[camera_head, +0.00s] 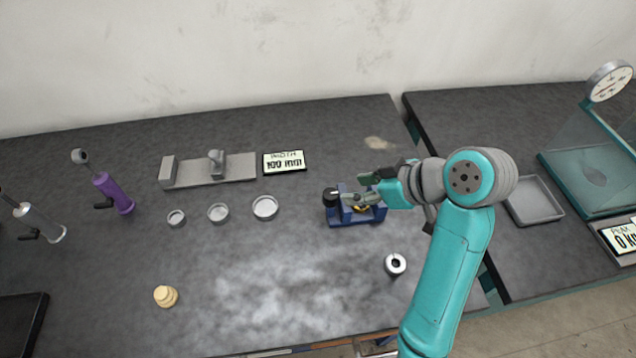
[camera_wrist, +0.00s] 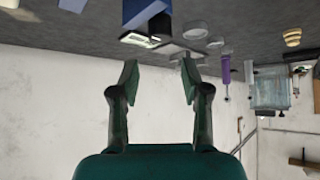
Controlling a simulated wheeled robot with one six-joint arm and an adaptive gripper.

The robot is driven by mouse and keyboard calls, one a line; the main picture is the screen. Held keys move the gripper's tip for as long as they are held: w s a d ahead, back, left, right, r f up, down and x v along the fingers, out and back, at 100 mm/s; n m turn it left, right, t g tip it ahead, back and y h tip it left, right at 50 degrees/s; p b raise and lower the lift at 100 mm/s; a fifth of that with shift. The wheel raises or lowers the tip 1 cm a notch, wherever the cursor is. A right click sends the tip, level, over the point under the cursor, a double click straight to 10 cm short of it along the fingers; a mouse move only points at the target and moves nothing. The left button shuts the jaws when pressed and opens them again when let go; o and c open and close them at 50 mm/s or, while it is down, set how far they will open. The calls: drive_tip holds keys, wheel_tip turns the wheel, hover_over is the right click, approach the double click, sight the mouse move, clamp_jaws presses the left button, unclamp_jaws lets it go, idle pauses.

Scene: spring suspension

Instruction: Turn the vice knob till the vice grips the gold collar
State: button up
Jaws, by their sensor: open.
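The blue vice (camera_head: 350,216) stands on the dark bench at the centre, with a black knob (camera_head: 331,197) on its left side. A small gold-yellow piece, seemingly the gold collar (camera_head: 360,208), shows between the vice's blocks, partly hidden by my gripper. I cannot tell whether the jaws touch it. My gripper (camera_head: 363,187) is over the vice, right of the knob, with its fingers apart and nothing between them. In the wrist view, my gripper (camera_wrist: 160,80) is open; part of the blue vice (camera_wrist: 140,12) and the black knob (camera_wrist: 160,25) lie beyond the fingertips.
A width display (camera_head: 284,162) and a grey slide gauge (camera_head: 210,170) stand behind left. Several round dishes (camera_head: 218,212), a purple cylinder (camera_head: 113,193) and a cream stepped piece (camera_head: 165,296) lie left. A silver ring (camera_head: 395,264) is in front. A grey tray (camera_head: 533,200) is right.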

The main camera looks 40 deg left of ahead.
sight(330, 192)
drive_tip(key=x, duration=1)
clamp_jaws()
drive_tip(key=shift+m+t, duration=0.3)
drive_tip(key=shift+m, duration=0.1)
drive_tip(key=shift+m+t, duration=0.3)
drive_tip(key=shift+m, duration=0.1)
unclamp_jaws()
